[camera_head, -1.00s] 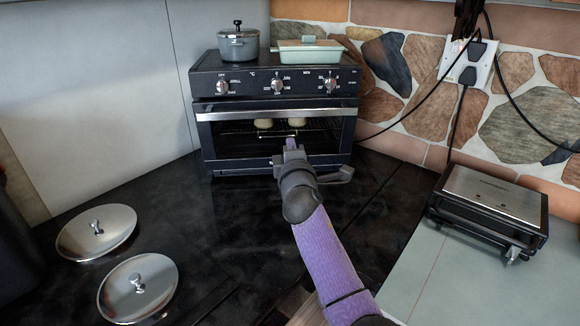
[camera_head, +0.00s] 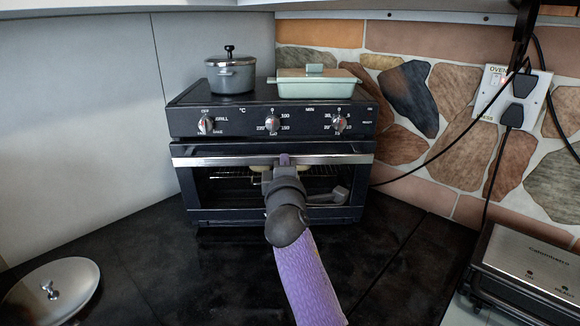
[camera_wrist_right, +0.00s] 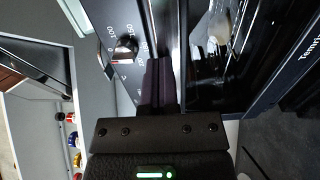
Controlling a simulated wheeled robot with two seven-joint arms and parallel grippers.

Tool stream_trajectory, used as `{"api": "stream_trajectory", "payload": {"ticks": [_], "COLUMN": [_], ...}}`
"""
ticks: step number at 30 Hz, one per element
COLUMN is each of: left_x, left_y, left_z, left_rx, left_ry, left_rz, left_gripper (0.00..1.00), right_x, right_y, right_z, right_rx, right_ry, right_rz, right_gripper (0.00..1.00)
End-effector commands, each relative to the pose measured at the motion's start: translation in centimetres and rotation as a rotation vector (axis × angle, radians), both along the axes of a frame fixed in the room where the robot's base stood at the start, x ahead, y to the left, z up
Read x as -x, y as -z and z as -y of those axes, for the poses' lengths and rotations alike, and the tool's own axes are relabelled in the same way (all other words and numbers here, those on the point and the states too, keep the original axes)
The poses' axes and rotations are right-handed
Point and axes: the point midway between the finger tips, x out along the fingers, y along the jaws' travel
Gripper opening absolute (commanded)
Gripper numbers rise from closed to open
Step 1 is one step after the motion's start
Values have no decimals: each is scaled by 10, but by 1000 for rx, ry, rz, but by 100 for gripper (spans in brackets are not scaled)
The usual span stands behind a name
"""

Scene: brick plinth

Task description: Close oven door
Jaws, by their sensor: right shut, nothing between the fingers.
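The black toaster oven (camera_head: 185,122) stands on the dark counter against the wall. Its glass-fronted door (camera_head: 196,215) is upright below the knob panel, with a silver handle bar (camera_head: 225,160) along its top; I cannot tell whether it is fully flush. Racks and pale food show through the glass. My right gripper (camera_head: 283,159) is shut and empty, its purple fingertips at the middle of the handle bar. In the right wrist view the fingers (camera_wrist_right: 158,82) lie beside the knob panel and the door; contact is unclear. My left gripper is not in view.
A grey pot (camera_head: 231,76) and a pale green lidded dish (camera_head: 315,83) stand on the oven. A metal lid (camera_head: 72,285) lies at lower left. A silver-topped appliance (camera_head: 535,260) stands at right, with cables running up to the wall socket (camera_head: 510,95).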

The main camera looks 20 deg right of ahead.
Motion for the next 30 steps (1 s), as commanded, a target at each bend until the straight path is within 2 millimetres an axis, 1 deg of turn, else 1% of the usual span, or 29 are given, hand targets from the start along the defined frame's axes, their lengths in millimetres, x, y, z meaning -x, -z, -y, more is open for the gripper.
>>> {"api": "stream_trajectory", "payload": {"ticks": [3, 10, 11, 15, 18, 23, 30], "left_x": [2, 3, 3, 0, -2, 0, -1], "left_y": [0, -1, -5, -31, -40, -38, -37], "left_z": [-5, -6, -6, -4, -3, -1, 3], "left_rx": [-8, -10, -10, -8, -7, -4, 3], "left_ry": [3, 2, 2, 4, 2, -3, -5], "left_rz": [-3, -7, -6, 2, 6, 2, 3], "left_gripper": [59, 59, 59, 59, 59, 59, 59], "right_x": [0, -1, -2, -16, -22, -24, -24], "right_y": [0, -1, -4, -17, -17, -12, -12], "right_z": [-1, -1, 0, 5, 9, 10, 10], "right_rx": [0, 0, -3, -27, -41, -48, -47], "right_ry": [0, 0, 0, -1, 1, 2, 2], "right_rz": [0, -2, -9, -70, -104, -114, -113], "right_gripper": [0, 0, 0, 0, 0, 0, 0]}}
